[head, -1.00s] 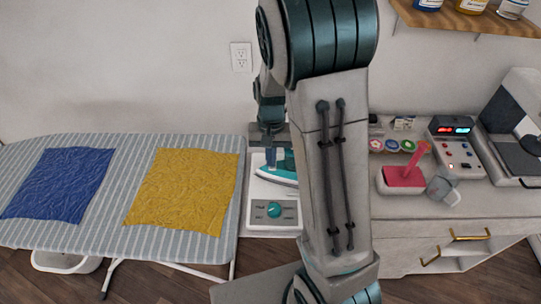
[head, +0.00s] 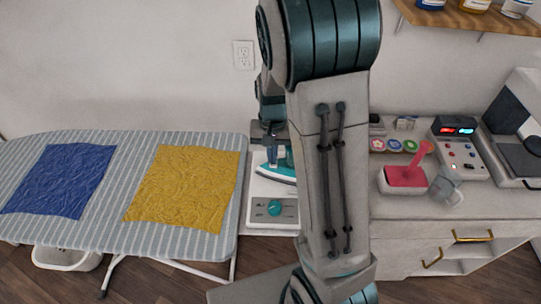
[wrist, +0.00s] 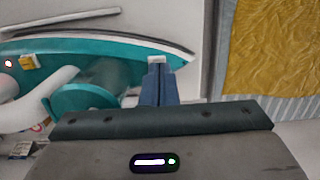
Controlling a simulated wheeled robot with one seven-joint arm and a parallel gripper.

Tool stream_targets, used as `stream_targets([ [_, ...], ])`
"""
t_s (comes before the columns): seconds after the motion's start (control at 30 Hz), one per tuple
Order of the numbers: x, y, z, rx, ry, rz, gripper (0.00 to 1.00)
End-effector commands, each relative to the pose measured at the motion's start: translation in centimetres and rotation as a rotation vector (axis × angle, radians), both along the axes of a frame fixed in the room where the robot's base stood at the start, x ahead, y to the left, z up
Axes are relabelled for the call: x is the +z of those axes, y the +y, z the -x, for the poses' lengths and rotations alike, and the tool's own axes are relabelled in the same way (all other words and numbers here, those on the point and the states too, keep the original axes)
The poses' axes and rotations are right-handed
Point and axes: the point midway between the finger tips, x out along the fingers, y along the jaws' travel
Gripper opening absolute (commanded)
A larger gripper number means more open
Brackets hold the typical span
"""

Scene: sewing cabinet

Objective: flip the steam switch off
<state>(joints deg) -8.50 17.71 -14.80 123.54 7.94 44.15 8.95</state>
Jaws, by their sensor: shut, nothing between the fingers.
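A teal and white iron (head: 277,172) rests on a white and grey base (head: 256,188), right of the ironing board. The base's front panel has a teal knob (head: 275,208) and small dark markings that I cannot read. My gripper (head: 274,163) is shut and empty, pointing down at the iron. In the wrist view the blue fingers (wrist: 157,66) are together over the teal iron body (wrist: 110,72), with a small white piece at their tips; I cannot tell if they touch. A small yellow part (wrist: 28,62) shows at left beside a lit dot. I cannot tell which part is the steam switch.
Blue cloth (head: 62,181) and yellow cloth (head: 183,188) lie on the striped ironing board (head: 125,165). My arm hides the middle.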

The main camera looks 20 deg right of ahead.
Motion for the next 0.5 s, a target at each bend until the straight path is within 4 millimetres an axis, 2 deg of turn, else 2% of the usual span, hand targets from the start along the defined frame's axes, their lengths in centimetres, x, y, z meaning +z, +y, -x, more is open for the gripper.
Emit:
stream_targets([
  [0.17,0.14,-0.14,-0.72,0.003,-0.003,0.001,0.0],
  [0.5,0.36,-0.06,-0.73,0.005,-0.002,0.0,0.0],
])
